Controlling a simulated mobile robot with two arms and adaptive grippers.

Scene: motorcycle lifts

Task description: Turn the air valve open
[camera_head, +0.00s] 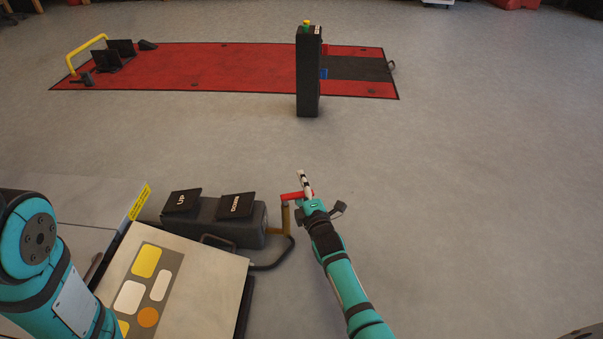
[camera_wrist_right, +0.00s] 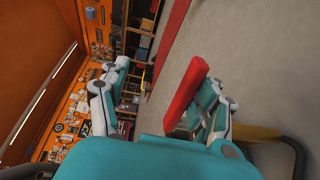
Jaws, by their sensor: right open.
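The air valve's red lever (camera_head: 292,196) sits at the top of a brass-yellow pipe (camera_head: 286,218), at the right end of a black foot-pedal unit (camera_head: 214,218). My right gripper (camera_head: 306,187) is at the lever's right end in the head view. In the right wrist view my right gripper (camera_wrist_right: 160,95) is open, its two fingers wide apart. The red lever (camera_wrist_right: 184,92) lies between them, close against the right-hand finger; I cannot tell whether they touch. The yellow pipe (camera_wrist_right: 256,133) shows at the lower right. My left gripper is out of view.
The pedals are marked UP and DOWN. A black hose (camera_head: 275,262) loops below the pipe. A pale panel with coloured patches (camera_head: 195,265) stands at the lower left. A red lift platform (camera_head: 220,70) and a dark post (camera_head: 308,75) are farther back. Open floor lies between.

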